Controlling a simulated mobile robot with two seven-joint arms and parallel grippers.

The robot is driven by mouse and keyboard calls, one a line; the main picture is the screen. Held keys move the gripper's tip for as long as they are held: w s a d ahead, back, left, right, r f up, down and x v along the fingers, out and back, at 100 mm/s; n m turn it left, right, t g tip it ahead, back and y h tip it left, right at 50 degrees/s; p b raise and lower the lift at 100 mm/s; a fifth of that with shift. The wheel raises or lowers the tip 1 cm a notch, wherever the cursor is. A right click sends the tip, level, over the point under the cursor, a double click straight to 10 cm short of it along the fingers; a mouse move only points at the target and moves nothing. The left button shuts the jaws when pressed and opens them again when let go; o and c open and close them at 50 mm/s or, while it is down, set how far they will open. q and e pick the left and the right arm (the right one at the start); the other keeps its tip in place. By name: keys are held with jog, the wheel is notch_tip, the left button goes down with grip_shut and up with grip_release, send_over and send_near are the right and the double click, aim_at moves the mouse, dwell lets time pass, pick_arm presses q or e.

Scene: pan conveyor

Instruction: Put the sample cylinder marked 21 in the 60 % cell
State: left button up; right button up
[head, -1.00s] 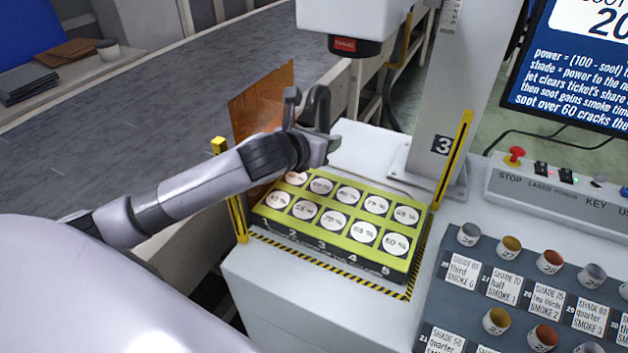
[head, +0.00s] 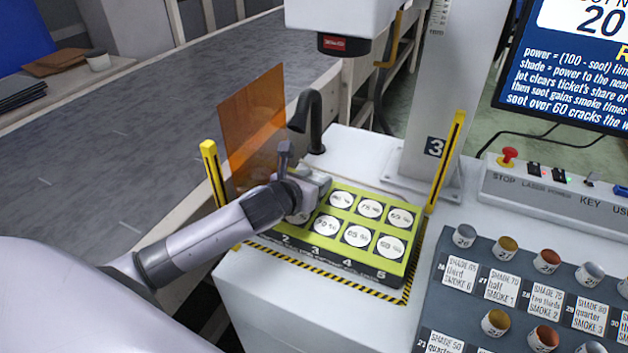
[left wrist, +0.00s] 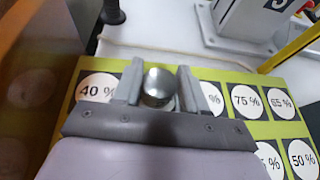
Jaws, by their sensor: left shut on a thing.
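My left gripper (head: 312,187) reaches over the back-left part of the green cell tray (head: 409,231). In the left wrist view its two fingers (left wrist: 159,80) are shut on a grey metallic cylinder (left wrist: 157,86). The cylinder's number does not show, and the gripper hides it in the head view. It is over the back row, between the 40 % cell (left wrist: 97,88) and a partly covered cell (left wrist: 212,98). I cannot tell whether it touches the tray. I cannot make out a 60 % label.
An orange shield (head: 253,120) and a black curved nozzle (head: 312,118) stand behind the tray. Yellow posts (head: 446,160) flank it and a laser head (head: 345,44) hangs above. A dark rack (head: 441,278) with several numbered cylinders is at right.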

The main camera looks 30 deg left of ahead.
pick_arm(q)
jog(key=shift+f, duration=0.15)
jog(key=o, duration=1.1)
jog(key=shift+s+r, duration=0.4)
jog(key=shift+s, duration=0.1)
jog(key=p+v, duration=0.1)
jog(key=v, duration=1)
jog(key=shift+a, duration=0.1)
